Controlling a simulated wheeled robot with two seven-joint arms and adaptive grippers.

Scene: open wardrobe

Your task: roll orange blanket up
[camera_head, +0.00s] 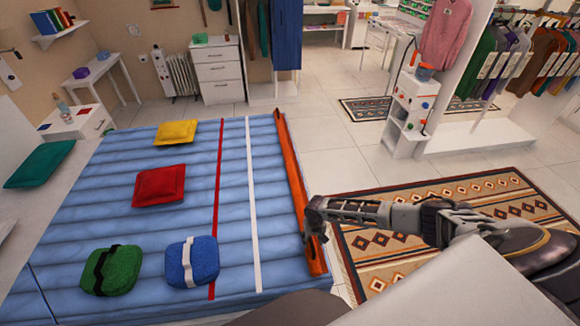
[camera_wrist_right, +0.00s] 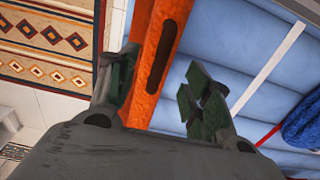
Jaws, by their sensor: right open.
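The orange blanket (camera_head: 290,165) is a long narrow strip along the right edge of the blue bed. It also shows in the wrist view (camera_wrist_right: 157,50), with a dark elongated mark on it. My right gripper (camera_head: 317,232) is at the near part of the strip, by the bed's right edge. In the wrist view my right gripper (camera_wrist_right: 165,92) is open, with the strip running between its fingers as seen from there. I cannot tell whether the fingers touch it. My left gripper is not in view.
The blue bed (camera_head: 90,210) carries a red stripe, a white stripe, and yellow (camera_head: 176,132), red (camera_head: 159,186), green (camera_head: 111,270) and blue (camera_head: 192,261) cushions. A patterned rug (camera_head: 390,270) lies right of the bed.

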